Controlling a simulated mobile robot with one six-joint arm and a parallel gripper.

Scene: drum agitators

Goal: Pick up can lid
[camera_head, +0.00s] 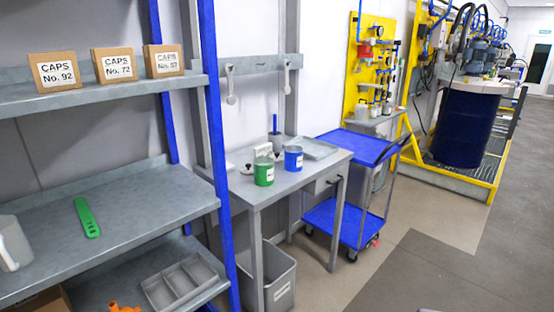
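A green can (264,173) and a blue can (293,161) stand upright, close together, on the grey metal table (320,165). Both have pale tops and white labels; I cannot tell whether either top is a separate lid. Behind the green can lies a small, flat, pale round item (230,168), which may be a lid, but it is too small to be sure. Next to it is a pale item (263,150), partly hidden by the green can. My gripper is not in view.
A grey shelf rack with a blue post (216,130) stands at left, holding CAPS boxes (116,66) and a green tool (87,217). A grey bin (279,282) is below the table. A blue cart (355,147) stands right of it. Floor at lower right is clear.

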